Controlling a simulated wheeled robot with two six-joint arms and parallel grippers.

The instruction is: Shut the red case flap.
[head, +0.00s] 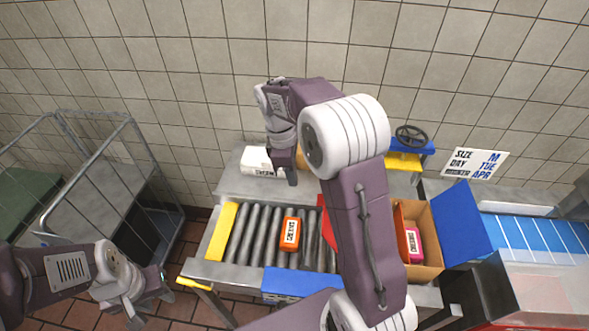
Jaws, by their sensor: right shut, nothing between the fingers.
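An open cardboard case (428,262) stands right of the rollers, with a pink labelled pack (414,244) inside. A red flap (327,226) shows at the left edge of my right arm, which hides most of it and the case's left side. A blue flap (461,224) is spread outward on the case's right. My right gripper (292,181) is shut and empty, pointing down beyond the rollers, up and left of the red flap and apart from it. My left gripper (152,308) is open and empty at the lower left, well away from the case.
An orange labelled pack (290,233) lies on the rollers (262,238). A white labelled box (257,161) sits on the back ledge near my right gripper. A handwheel (410,136) stands behind the case. A blue conveyor (540,235) runs at right. A wire cage cart (130,150) stands left.

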